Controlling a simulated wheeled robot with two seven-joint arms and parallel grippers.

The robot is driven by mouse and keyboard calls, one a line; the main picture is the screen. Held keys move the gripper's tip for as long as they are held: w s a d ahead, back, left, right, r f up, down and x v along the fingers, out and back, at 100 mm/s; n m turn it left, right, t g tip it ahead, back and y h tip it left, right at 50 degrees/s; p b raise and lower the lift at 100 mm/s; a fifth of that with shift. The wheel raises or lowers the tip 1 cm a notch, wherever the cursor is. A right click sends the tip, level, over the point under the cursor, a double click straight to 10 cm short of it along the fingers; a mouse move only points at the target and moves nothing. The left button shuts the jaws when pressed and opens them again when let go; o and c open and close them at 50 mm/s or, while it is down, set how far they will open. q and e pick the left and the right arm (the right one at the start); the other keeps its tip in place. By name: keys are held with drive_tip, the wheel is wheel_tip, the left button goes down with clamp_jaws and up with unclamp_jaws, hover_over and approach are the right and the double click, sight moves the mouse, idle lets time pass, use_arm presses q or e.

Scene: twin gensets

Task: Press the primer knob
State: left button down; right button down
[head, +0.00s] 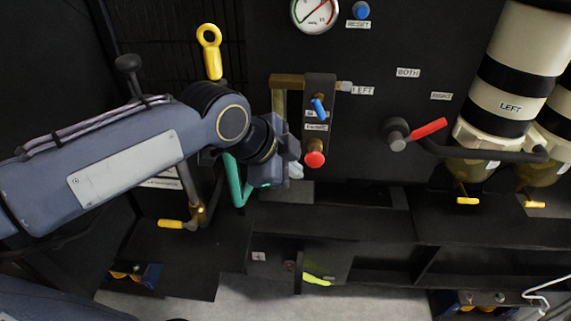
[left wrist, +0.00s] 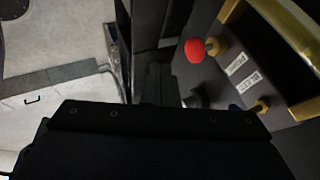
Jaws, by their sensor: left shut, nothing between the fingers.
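A red round knob (head: 314,159) sticks out from the lower end of a narrow dark panel (head: 319,88); it is the likely primer knob, but the small labels above it are too small to read surely. The red knob also shows in the left wrist view (left wrist: 195,50), on a short brass stem. My left gripper (head: 295,168) is shut and empty, just left of the red knob in the head view. Whether it touches the knob cannot be told.
A blue lever (head: 319,109) sits just above the red knob. A brass pipe (head: 287,80) runs beside the panel. A red-handled valve (head: 429,128) and white-and-black cylinders (head: 508,70) stand to the right. A teal handle (head: 236,182) is behind my left wrist.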

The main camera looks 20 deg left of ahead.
sight(309, 156)
use_arm(q)
drive_tip(key=w+f, duration=0.1)
drive_tip(key=w, duration=0.1)
drive_tip(key=w+f+b, duration=0.1)
drive_tip(key=w, duration=0.1)
drive_tip(key=w+d+f+b, duration=0.1)
drive_tip(key=w+f, duration=0.1)
drive_tip(key=shift+w, duration=0.3)
drive_tip(key=shift+w+a+r+p, duration=0.1)
drive_tip(key=shift+w+a+p, duration=0.15)
drive_tip(key=shift+w, duration=0.4)
drive_tip(key=shift+w+a+p, duration=0.2)
drive_tip(key=shift+w, duration=0.4)
drive_tip(key=shift+s, duration=0.1)
